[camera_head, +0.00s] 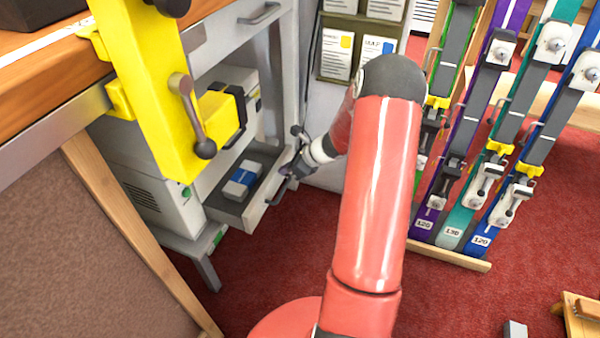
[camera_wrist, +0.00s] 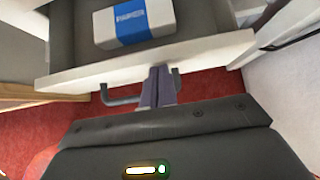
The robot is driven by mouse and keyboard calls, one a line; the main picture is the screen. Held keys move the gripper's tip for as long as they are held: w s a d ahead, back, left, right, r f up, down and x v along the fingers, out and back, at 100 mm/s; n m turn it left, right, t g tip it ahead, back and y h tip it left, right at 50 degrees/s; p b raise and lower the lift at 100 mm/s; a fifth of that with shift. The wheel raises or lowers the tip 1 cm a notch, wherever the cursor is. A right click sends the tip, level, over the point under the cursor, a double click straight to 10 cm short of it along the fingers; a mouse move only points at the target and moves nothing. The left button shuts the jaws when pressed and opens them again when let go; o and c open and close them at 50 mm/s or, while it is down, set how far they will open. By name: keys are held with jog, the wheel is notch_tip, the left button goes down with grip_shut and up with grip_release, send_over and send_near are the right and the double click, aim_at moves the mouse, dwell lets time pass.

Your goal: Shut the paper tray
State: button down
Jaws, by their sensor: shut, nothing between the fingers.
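The paper tray (camera_head: 231,211) is a light grey drawer that stands pulled out from the low cabinet at the left of the head view. A pack with a white and blue wrapper (camera_head: 242,178) lies inside it. In the wrist view the tray's front edge (camera_wrist: 75,79) runs across the picture, with the pack (camera_wrist: 133,22) behind it and a dark bar handle (camera_wrist: 118,98) below. My gripper (camera_wrist: 159,74) is shut and empty, its fingertips at the tray's front by the handle. In the head view my gripper (camera_head: 291,178) is beside the tray front. Contact cannot be told.
A yellow clamp-like post (camera_head: 160,90) and the wooden bench (camera_head: 40,75) stand at the left, above the tray. A rack of coloured bars (camera_head: 480,140) stands at the right. Red carpet (camera_head: 270,265) is clear in front of the tray.

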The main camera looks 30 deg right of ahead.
jog(key=w+a, duration=0.2)
jog(key=w, duration=0.1)
jog(key=w+a, duration=0.2)
jog(key=w, duration=0.1)
jog(key=w+a, duration=0.2)
jog(key=a, duration=0.1)
jog(key=shift+w+p, duration=0.35)
jog(key=shift+w, duration=0.05)
jog(key=shift+d, duration=0.1)
